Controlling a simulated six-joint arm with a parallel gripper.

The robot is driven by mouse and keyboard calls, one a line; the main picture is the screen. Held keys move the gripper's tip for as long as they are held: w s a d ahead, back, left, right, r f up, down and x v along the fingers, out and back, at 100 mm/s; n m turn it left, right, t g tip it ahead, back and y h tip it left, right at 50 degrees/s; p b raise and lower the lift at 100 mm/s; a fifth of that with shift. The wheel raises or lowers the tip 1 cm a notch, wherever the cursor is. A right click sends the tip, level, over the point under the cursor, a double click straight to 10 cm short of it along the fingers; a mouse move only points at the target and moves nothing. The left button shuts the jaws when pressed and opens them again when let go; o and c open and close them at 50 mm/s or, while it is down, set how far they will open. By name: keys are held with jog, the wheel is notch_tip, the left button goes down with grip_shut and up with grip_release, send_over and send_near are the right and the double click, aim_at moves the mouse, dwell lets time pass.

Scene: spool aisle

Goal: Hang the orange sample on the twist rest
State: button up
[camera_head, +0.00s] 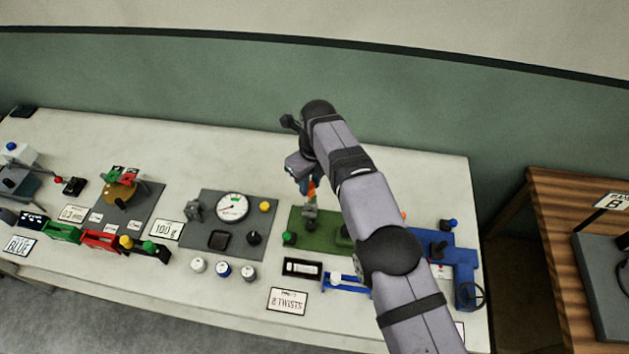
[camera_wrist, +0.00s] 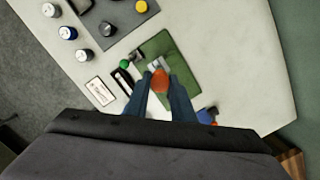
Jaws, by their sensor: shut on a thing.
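My gripper (camera_head: 307,184) is shut on the orange sample (camera_head: 311,190), above the green board on the bench. In the wrist view the orange sample (camera_wrist: 160,82) sits between the two blue fingertips (camera_wrist: 160,77). Just beyond it is a grey metal fixture (camera_wrist: 155,62) on the green board (camera_wrist: 184,68). In the head view the fixture (camera_head: 310,212) stands under the gripper. I cannot tell whether the sample touches it. A "8 TWISTS" card (camera_head: 287,301) lies in front of the board. Which part is the twist rest is unclear; my arm hides part of the board.
A black tray (camera_head: 302,269) and a blue rack (camera_head: 343,283) lie in front of the green board. A grey panel with a dial (camera_head: 232,207) is left, with several small jars before it. A blue machine (camera_head: 464,262) stands right. The bench's back strip is clear.

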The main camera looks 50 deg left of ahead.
jog(key=shift+f, duration=0.15)
jog(key=shift+f+b, duration=0.3)
jog(key=shift+f, duration=1.45)
jog(key=shift+f, duration=0.2)
jog(key=shift+f+b, duration=2.25)
jog(key=shift+f, duration=0.1)
jog(key=o, duration=1.1)
jog(key=shift+r, duration=0.2)
jog(key=shift+d+r+b, duration=0.25)
jog(key=shift+r+b, duration=0.6)
jog(key=shift+r, duration=0.9)
jog(key=shift+d+r+b, duration=0.2)
jog(key=shift+r+b, duration=0.6)
jog(key=shift+r, duration=0.95)
